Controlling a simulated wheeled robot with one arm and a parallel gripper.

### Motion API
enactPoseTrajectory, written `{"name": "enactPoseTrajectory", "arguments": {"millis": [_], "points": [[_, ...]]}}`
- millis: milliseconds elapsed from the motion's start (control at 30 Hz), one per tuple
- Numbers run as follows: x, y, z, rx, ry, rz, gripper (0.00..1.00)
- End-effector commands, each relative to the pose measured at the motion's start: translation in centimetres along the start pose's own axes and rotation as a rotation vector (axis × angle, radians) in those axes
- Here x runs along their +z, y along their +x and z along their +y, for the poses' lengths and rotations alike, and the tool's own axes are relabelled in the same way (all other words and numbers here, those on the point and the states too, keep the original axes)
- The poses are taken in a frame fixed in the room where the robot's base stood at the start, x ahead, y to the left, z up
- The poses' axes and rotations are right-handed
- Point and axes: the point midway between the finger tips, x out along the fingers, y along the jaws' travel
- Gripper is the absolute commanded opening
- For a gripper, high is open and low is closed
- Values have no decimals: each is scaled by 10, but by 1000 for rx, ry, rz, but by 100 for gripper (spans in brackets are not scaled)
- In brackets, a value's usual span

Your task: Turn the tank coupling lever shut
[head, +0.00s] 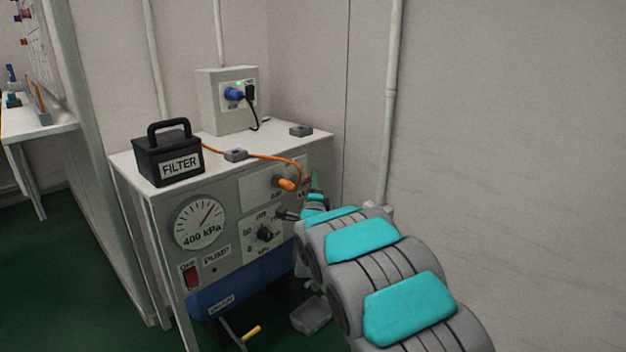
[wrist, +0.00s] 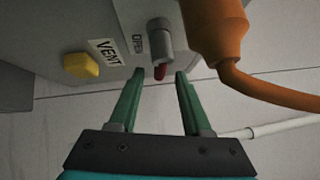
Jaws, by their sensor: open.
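In the wrist view, a small lever with a grey round body and a red tip (wrist: 160,70) stands out from the panel beside a label that seems to read OPEN. I take it for the coupling lever. My gripper (wrist: 159,76) is open, with its two green fingertips on either side of the red tip. I cannot tell whether either finger touches it. An orange plug (wrist: 214,28) with its hose is close on the right. In the head view, a bit of red (head: 307,181) shows beside the orange plug (head: 287,184), and my arm hides much of that corner.
A yellow knob (wrist: 81,65) by a VENT label is left of my fingers. The pump cabinet carries a FILTER box (head: 168,153), a grey socket box (head: 228,101) and a pressure gauge (head: 201,223). A blue tank (head: 225,292) is below. The wall is close behind.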

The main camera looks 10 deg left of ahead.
Motion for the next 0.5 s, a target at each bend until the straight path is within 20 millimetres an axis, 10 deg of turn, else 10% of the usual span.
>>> {"name": "enactPoseTrajectory", "arguments": {"millis": [500], "points": [[0,30,2,5,-2,0,48]]}}
